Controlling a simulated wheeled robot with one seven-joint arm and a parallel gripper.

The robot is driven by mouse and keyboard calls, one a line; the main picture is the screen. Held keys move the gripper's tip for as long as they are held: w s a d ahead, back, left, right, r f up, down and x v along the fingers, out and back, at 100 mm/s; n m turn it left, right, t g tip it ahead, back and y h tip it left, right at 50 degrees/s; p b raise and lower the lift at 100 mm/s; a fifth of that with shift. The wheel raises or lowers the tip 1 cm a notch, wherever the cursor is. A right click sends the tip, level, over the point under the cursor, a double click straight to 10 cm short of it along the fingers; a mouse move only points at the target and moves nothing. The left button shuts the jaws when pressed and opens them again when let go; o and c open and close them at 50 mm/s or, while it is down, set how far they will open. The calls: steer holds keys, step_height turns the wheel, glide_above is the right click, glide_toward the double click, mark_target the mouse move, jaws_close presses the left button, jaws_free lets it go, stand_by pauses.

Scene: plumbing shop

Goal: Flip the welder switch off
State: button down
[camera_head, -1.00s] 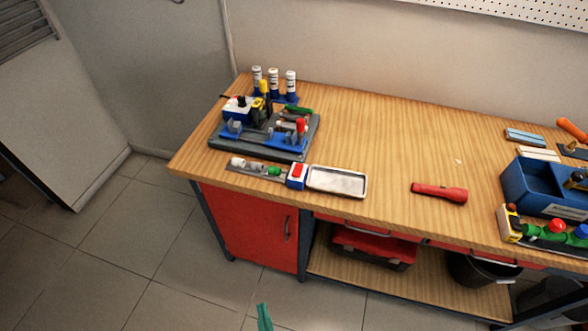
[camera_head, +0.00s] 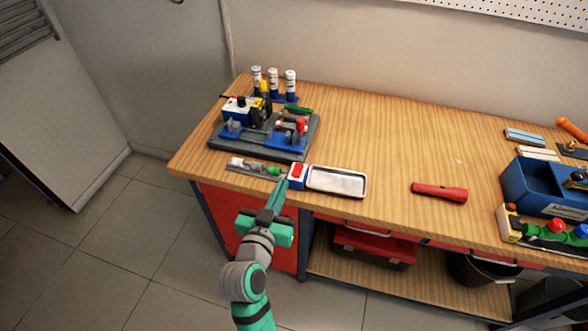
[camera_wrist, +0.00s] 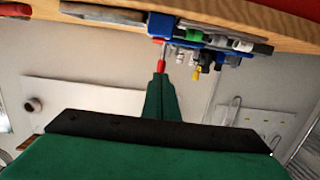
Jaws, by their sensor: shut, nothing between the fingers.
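The switch is a red rocker (camera_head: 298,169) on a small white and blue box (camera_head: 296,183) at the front edge of the wooden bench. In the wrist view a blue box (camera_wrist: 160,25) shows at the bench edge just beyond my fingers. My gripper (camera_head: 283,183) is shut and empty, its green fingers pointing up at the box from the front left. The fingertips look very close to the box's left side; I cannot tell whether they touch. The welding device (camera_head: 239,107), blue and white, stands on a grey base behind.
A row of small fittings (camera_head: 254,167) lies left of the switch box and a metal tray (camera_head: 337,181) right of it. A red flashlight (camera_head: 439,192) lies further right, near a blue bin (camera_head: 540,190). The middle of the bench (camera_head: 400,140) is clear.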

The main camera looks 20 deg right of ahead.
steer(key=shift+w+d+r, duration=0.2)
steer(key=shift+d+r, duration=0.1)
steer(key=shift+r, duration=0.2)
glide_above(294, 174)
steer(key=shift+s+f, duration=0.1)
steer(key=shift+f, duration=0.5)
step_height(294, 174, down, 3)
steer(key=shift+a+r, duration=0.1)
steer(key=shift+r, duration=0.05)
steer(key=shift+f, duration=0.6)
